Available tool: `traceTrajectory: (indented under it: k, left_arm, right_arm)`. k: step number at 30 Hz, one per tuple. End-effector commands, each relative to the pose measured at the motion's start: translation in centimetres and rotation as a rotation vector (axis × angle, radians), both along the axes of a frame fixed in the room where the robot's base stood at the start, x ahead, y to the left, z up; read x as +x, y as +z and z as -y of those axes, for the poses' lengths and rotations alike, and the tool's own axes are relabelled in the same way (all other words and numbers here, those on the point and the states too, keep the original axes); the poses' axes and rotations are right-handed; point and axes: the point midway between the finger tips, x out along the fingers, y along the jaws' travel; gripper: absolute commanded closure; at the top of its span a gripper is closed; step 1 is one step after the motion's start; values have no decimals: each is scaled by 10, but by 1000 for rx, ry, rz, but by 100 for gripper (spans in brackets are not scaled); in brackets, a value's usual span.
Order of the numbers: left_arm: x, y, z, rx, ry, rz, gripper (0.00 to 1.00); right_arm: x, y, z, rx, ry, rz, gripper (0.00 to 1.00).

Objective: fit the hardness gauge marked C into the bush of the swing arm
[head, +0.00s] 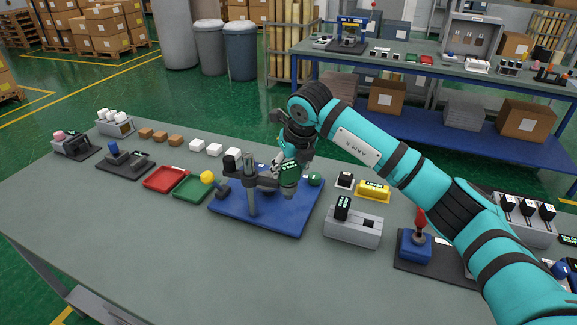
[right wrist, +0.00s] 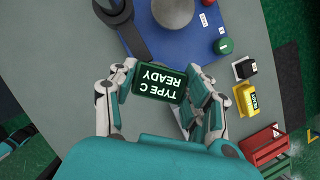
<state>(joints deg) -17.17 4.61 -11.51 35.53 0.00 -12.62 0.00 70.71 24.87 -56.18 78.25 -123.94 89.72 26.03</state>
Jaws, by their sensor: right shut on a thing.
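My right gripper (head: 290,180) is shut on a dark green gauge (head: 289,169) and holds it over the right part of the blue base plate (head: 275,217). In the right wrist view the gauge (right wrist: 160,84), reading TYPE C READY, sits between both fingers of the gripper (right wrist: 159,95). On the plate stands a grey post (head: 252,190) with a dark swing arm (head: 266,183), close left of the gripper. The swing arm shows in the right wrist view (right wrist: 140,28) beyond the gauge. I cannot make out the bush. My left gripper is not in view.
A green knob (head: 315,179) is right of the gripper. A yellow block (head: 373,190) and a grey holder (head: 352,231) with a dark gauge stand further right. Red (head: 166,178) and green (head: 192,188) trays lie left. The table's front is clear.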

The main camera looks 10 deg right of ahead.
Motion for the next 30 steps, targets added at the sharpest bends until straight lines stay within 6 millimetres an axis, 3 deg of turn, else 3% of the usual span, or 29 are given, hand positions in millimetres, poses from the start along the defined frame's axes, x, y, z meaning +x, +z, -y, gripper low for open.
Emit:
traceTrajectory:
  k: [1,2,7,19,30]
  left_arm:
    - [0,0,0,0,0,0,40]
    - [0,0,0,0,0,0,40]
    - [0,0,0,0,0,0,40]
    - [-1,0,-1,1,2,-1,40]
    - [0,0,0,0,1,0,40]
  right_arm:
    - [0,1,0,1,0,2,97]
    - [0,1,0,1,0,2,49]
    - [0,1,0,0,0,1,27]
    - [-3,8,1,0,1,0,24]
    - [-29,76,9,0,1,4,24]
